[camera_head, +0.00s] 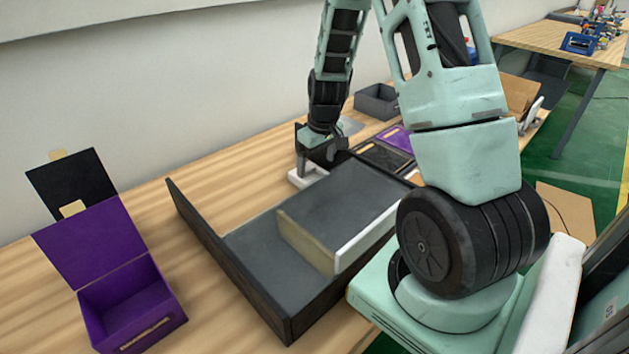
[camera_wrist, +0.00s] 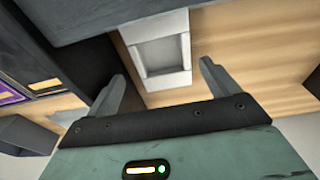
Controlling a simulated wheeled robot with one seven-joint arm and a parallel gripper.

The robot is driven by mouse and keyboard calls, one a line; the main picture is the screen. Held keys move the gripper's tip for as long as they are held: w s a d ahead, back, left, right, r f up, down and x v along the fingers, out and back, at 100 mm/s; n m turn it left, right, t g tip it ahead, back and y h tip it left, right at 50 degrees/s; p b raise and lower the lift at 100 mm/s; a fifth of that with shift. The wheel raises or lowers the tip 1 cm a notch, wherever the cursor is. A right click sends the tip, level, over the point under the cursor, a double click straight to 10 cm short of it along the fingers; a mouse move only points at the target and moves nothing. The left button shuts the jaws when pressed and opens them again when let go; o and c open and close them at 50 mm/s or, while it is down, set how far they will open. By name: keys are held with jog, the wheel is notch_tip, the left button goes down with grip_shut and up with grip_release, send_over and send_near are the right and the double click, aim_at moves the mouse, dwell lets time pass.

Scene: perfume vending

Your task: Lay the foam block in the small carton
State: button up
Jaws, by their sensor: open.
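The foam block (camera_head: 296,180), white, lies on the wooden table just beyond the big dark tray, partly hidden by my gripper in the head view. In the wrist view the foam block (camera_wrist: 183,80) shows a rectangular recess and lies between and ahead of the fingers. My gripper (camera_head: 318,163) is open and points down over it; its two fingers (camera_wrist: 163,74) are apart, with nothing visibly held. The small carton, seemingly the purple box (camera_head: 168,302) at the left, stands with its lid raised and its inside looking empty.
A big dark tray (camera_head: 222,243) with a grey-topped block (camera_head: 345,205) fills the table's middle, between foam and purple box. A dark bin (camera_head: 377,103) and flat purple and black boxes (camera_head: 385,157) lie right of my gripper. Bare table lies left of the tray.

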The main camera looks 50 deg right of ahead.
aim_at(315, 173)
jog(key=f, duration=0.4)
jog(key=shift+w+a+f, duration=0.15)
jog(key=shift+w+f, duration=0.05)
jog(key=shift+f, duration=0.2)
jog(key=c, duration=0.8)
jog(key=shift+r, duration=0.1)
